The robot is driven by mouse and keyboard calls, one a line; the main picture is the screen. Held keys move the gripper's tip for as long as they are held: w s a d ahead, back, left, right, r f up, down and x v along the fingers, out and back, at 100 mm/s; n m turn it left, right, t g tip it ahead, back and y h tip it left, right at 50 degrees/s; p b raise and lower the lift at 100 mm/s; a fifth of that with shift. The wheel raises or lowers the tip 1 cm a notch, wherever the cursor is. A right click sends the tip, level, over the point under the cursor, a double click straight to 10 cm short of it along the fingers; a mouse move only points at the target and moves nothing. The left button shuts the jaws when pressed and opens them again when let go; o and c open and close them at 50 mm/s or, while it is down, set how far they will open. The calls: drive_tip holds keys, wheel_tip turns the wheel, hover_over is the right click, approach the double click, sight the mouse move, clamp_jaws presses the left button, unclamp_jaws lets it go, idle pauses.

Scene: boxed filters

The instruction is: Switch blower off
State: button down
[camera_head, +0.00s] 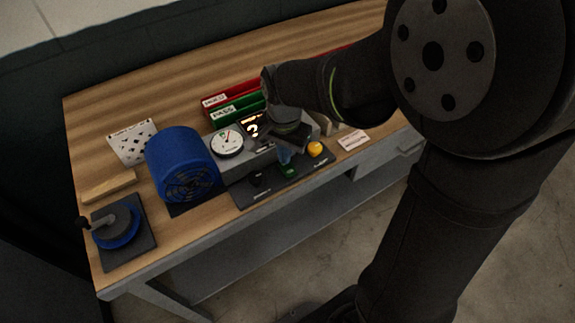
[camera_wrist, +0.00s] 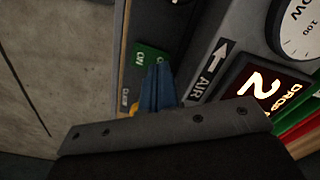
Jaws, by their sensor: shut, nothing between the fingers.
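A dark control panel (camera_head: 262,189) lies along the bench's front edge. It bears a small black knob (camera_head: 257,179), a green labelled part (camera_head: 289,171) and a round yellow knob (camera_head: 315,149). In the wrist view the shut, empty fingers (camera_wrist: 157,88) are beside the green part (camera_wrist: 151,56). I cannot tell whether they touch it. The yellow knob (camera_wrist: 134,107) shows partly behind the gripper. Which control works the blower, and its position, cannot be read.
A grey box behind the panel carries a round gauge (camera_head: 227,143) and a lit display (camera_head: 253,126). A blue drum with a grille (camera_head: 182,164) stands left. A blue-and-black handled device (camera_head: 117,230) sits front left.

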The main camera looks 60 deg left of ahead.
drive_tip(key=shift+f, duration=0.5)
drive_tip(key=shift+r, duration=3.5)
drive_tip(key=shift+f, duration=0.1)
wheel_tip(320, 180, down, 7)
drive_tip(key=shift+r, duration=0.1)
drive_tip(key=d+r+m+y, duration=0.1)
drive_tip(key=d+r+m, duration=0.1)
drive_tip(key=r, duration=0.6)
drive_tip(key=d+r+m+y, duration=0.1)
drive_tip(key=d+r+m, duration=0.1)
drive_tip(key=r, duration=0.6)
drive_tip(key=shift+d+r+m, duration=0.35)
drive_tip(key=shift+r+m, duration=0.05)
drive_tip(key=shift+m, duration=0.5)
